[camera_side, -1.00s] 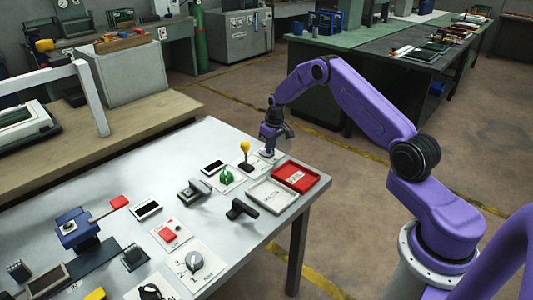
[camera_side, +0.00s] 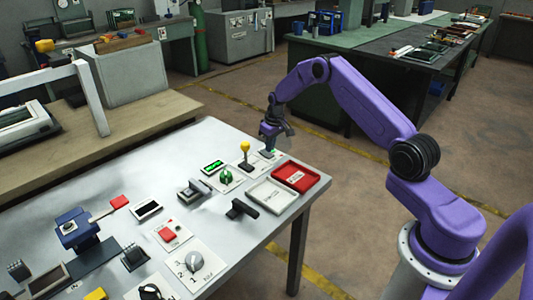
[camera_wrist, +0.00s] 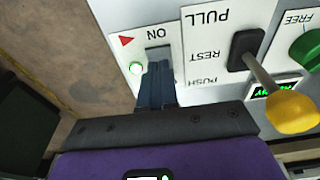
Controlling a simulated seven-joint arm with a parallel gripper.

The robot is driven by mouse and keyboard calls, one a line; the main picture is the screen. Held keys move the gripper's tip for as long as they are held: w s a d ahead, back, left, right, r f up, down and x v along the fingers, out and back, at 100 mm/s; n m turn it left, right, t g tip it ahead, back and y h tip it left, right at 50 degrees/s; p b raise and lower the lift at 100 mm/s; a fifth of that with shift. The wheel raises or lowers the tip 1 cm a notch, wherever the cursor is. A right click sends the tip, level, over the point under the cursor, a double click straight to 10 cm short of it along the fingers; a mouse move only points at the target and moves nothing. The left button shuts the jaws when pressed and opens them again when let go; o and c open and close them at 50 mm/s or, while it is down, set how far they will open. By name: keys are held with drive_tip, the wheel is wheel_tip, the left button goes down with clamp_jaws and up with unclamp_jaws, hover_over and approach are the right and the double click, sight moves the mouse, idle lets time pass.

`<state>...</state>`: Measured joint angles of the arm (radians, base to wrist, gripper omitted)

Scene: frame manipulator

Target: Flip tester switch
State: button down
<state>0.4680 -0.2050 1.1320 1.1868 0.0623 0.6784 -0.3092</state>
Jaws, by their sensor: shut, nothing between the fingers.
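The tester switch plate (camera_wrist: 112,28) is white, marked ON with a red triangle, and lies at the table's far right corner. The switch (camera_wrist: 159,53) is a grey piece in the plate, mostly hidden behind my fingers. My gripper (camera_wrist: 157,70) is shut and empty, its fingertips right at the switch; I cannot tell whether they touch it. In the side view my gripper (camera_side: 270,148) points down over the plate. The small display (camera_side: 213,167) is lit with green text, and it also shows in the wrist view (camera_wrist: 268,91).
A yellow-knobbed lever (camera_side: 245,148) stands close beside my gripper, and its knob (camera_wrist: 292,112) looms in the wrist view. A green knob (camera_side: 226,176), a red tray (camera_side: 318,181) and a white tray (camera_side: 250,195) are near. The table edge is just beyond the plate.

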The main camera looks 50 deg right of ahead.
sight(270, 155)
drive_tip(key=shift+r, duration=2.7)
